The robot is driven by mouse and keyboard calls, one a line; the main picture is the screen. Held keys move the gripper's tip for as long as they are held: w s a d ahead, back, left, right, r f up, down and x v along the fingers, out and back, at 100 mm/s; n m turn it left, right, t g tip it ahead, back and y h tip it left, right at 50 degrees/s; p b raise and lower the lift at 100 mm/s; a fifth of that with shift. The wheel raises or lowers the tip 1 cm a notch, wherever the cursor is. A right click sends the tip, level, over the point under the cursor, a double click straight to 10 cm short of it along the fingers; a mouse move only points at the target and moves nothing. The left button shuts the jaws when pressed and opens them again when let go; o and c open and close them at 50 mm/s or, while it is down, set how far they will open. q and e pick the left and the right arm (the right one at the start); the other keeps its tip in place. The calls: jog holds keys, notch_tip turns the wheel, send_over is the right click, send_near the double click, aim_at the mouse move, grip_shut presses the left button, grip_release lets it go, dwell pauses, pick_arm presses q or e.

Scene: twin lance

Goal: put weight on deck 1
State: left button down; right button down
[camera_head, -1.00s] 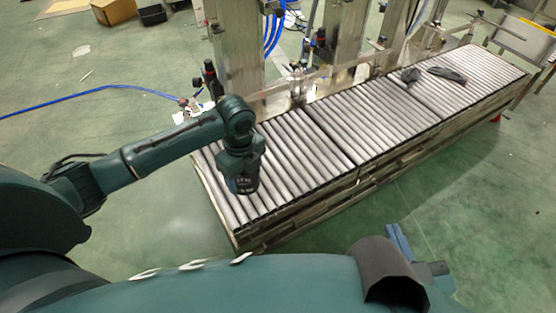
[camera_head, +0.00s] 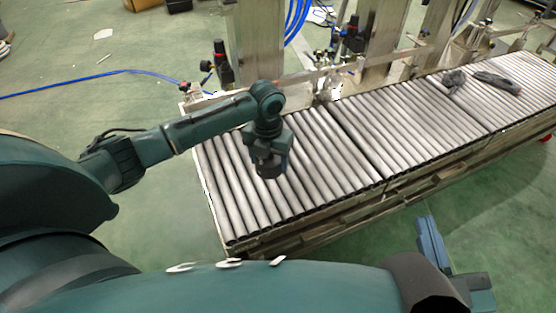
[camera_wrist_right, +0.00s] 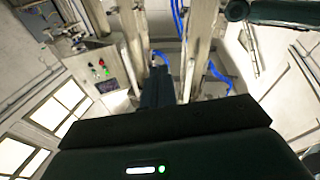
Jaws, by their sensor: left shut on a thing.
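My left gripper (camera_head: 268,162) hangs over the nearest, left section of the roller conveyor (camera_head: 225,188), pointing down. It is shut on a dark round weight (camera_head: 268,171), which shows just below the fingers and is mostly hidden by them. I cannot tell whether the weight touches the rollers. The conveyor has three roller sections in a row; no number marking deck 1 is readable. My right gripper (camera_head: 431,242) is off the near side of the conveyor, low at the right. In the right wrist view its dark finger part (camera_wrist_right: 157,88) points away, and its opening cannot be made out.
On the far right section lie a grey crumpled thing (camera_head: 455,79) and a dark elongated thing (camera_head: 497,82). Metal posts (camera_head: 262,45) and a rail with fittings stand along the conveyor's back edge. A blue hose (camera_head: 85,82) lies on the green floor. The middle section is clear.

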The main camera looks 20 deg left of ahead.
aim_at(270, 169)
pick_arm(q)
notch_tip(270, 169, down, 4)
jog(key=shift+b, duration=0.8)
notch_tip(270, 169, down, 4)
jog(key=shift+b, duration=1.05)
jog(key=shift+f, duration=0.35)
pick_arm(e)
jog(key=shift+a+r+m+y, duration=0.2)
jog(key=shift+a+m+y, duration=0.15)
jog(key=shift+y, duration=0.15)
pick_arm(q)
jog(key=shift+f, duration=0.1)
jog(key=c, duration=0.6)
grip_release()
jog(key=shift+s+f, duration=0.1)
jog(key=o, duration=0.3)
pick_arm(e)
jog(key=shift+f, duration=0.2)
